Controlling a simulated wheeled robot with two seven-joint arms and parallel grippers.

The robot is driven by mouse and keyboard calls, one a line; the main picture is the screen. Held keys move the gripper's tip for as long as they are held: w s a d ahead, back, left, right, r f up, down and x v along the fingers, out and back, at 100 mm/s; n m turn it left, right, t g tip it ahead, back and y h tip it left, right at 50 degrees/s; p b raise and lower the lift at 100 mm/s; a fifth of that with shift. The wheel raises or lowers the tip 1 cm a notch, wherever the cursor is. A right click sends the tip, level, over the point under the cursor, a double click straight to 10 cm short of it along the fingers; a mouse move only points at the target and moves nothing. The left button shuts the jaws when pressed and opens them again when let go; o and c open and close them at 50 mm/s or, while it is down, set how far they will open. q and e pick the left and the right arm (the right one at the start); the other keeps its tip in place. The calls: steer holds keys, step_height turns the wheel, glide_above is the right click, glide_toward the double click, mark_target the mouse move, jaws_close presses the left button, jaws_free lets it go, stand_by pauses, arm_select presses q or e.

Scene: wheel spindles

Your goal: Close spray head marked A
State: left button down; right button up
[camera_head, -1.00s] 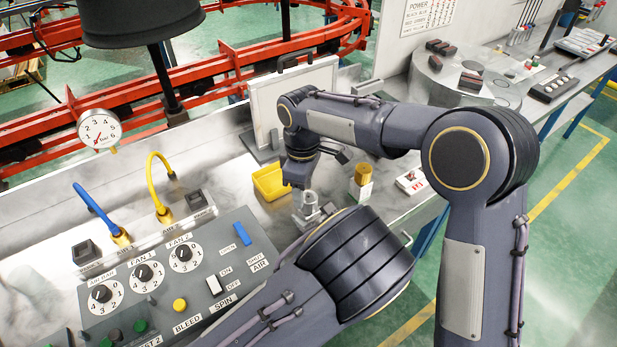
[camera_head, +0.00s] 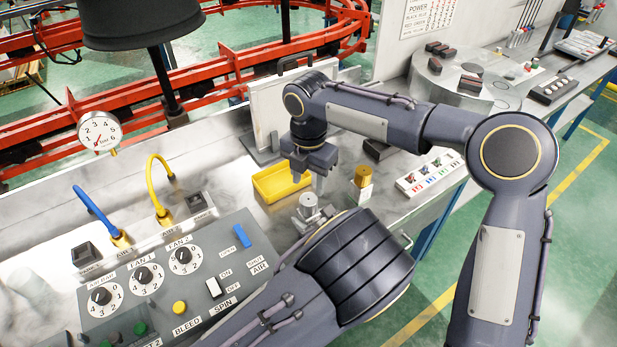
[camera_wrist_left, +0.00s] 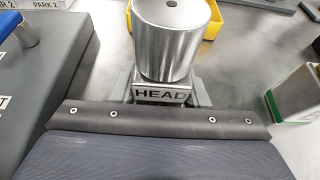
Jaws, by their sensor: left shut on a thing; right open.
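A silver cylinder (camera_head: 309,201) with a small dark hole in its top stands upright on the bench in the head view. It also shows in the left wrist view (camera_wrist_left: 172,38), on a block labelled HEAD (camera_wrist_left: 162,95); no letter A is readable on it. My left gripper (camera_wrist_left: 160,88) is shut on the block, with a grey finger on each side; its wrist hides part of this in the head view. My right gripper (camera_head: 308,180) is open and empty, fingers pointing down, above the cylinder and apart from it.
A yellow tray (camera_head: 280,184) lies behind the cylinder. The grey control panel (camera_head: 170,275) is at the left. A framed board (camera_head: 268,110) stands behind.

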mark_target(308, 199)
steer(key=shift+f, duration=4)
steer(key=c, duration=0.8)
steer(key=shift+m, duration=1.2)
steer(key=m, duration=1)
steer(key=shift+m, duration=0.4)
steer(key=m, duration=0.4)
steer(key=shift+m, duration=0.3)
steer(key=o, duration=1.1)
